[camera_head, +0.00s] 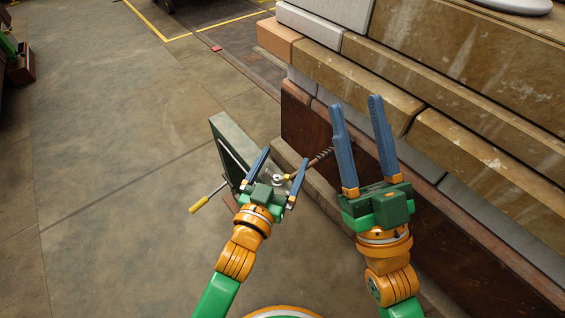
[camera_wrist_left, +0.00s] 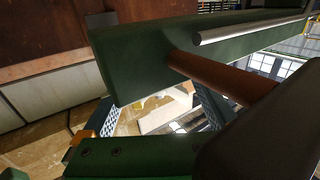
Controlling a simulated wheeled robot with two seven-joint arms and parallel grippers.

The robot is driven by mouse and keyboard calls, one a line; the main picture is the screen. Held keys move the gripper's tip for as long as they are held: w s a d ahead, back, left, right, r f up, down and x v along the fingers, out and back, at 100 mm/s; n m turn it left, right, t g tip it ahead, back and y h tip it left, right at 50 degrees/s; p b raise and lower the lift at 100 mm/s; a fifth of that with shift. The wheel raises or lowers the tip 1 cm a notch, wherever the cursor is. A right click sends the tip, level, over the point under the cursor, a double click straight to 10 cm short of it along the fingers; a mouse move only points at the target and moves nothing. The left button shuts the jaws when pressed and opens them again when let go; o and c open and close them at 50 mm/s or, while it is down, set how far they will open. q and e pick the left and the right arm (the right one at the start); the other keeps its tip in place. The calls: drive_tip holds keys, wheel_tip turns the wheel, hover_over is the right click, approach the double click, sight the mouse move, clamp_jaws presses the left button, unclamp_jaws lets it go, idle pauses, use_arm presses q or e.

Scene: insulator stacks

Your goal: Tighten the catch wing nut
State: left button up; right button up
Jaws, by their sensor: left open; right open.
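A small silvery part (camera_head: 279,179), perhaps the catch wing nut, shows between the fingers of my left gripper (camera_head: 286,155); its shape is too small to be sure of. The left gripper is open, and I cannot tell whether a finger touches the part. A dark green beam (camera_head: 225,135) stands just left of and beyond this gripper. In the left wrist view the green beam (camera_wrist_left: 130,70) crosses in front of the open fingers (camera_wrist_left: 160,112), and no wing nut can be made out. My right gripper (camera_head: 357,101) is open and empty, to the right.
A brown rod with a ridged end (camera_head: 320,157) sticks out right of the left gripper; a brown rod (camera_wrist_left: 220,75) crosses the wrist view. A yellow-handled lever (camera_head: 203,201) juts out left. Stacked stone-like blocks (camera_head: 460,95) fill the right. Floor at left (camera_head: 110,130) is clear.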

use_arm(q)
drive_tip(key=shift+w, duration=0.1)
use_arm(e)
drive_tip(key=shift+s+r, duration=0.2)
use_arm(q)
drive_tip(key=shift+c, duration=0.2)
